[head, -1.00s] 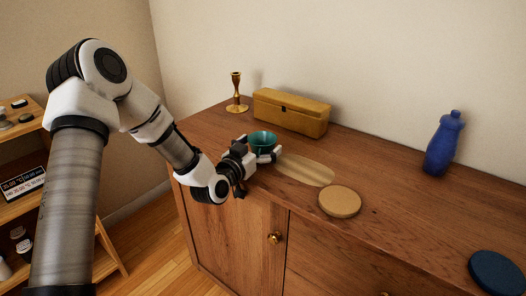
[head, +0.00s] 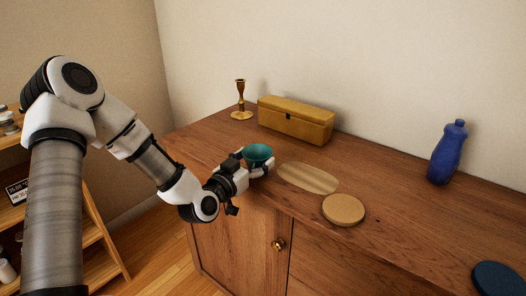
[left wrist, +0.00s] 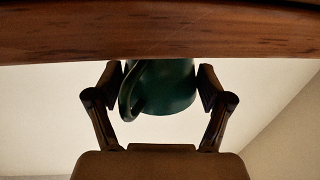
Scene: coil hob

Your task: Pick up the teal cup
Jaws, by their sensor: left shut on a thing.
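The teal cup (head: 258,152) is at the front left edge of the wooden cabinet top (head: 400,205) in the head view, with its open mouth facing up. My left gripper (head: 258,166) is shut on it from the front. In the left wrist view the cup (left wrist: 168,86) sits between the two fingers of my left gripper (left wrist: 162,90), its handle toward the left finger. The head view does not clearly show whether the cup's base touches the top. My right gripper is not in view.
A striped oval board (head: 308,178) and a round tan disc (head: 343,209) lie right of the cup. Behind stand a yellow box (head: 295,121) and a brass candlestick (head: 241,100). A blue bottle (head: 447,152) and dark blue disc (head: 498,278) are farther right.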

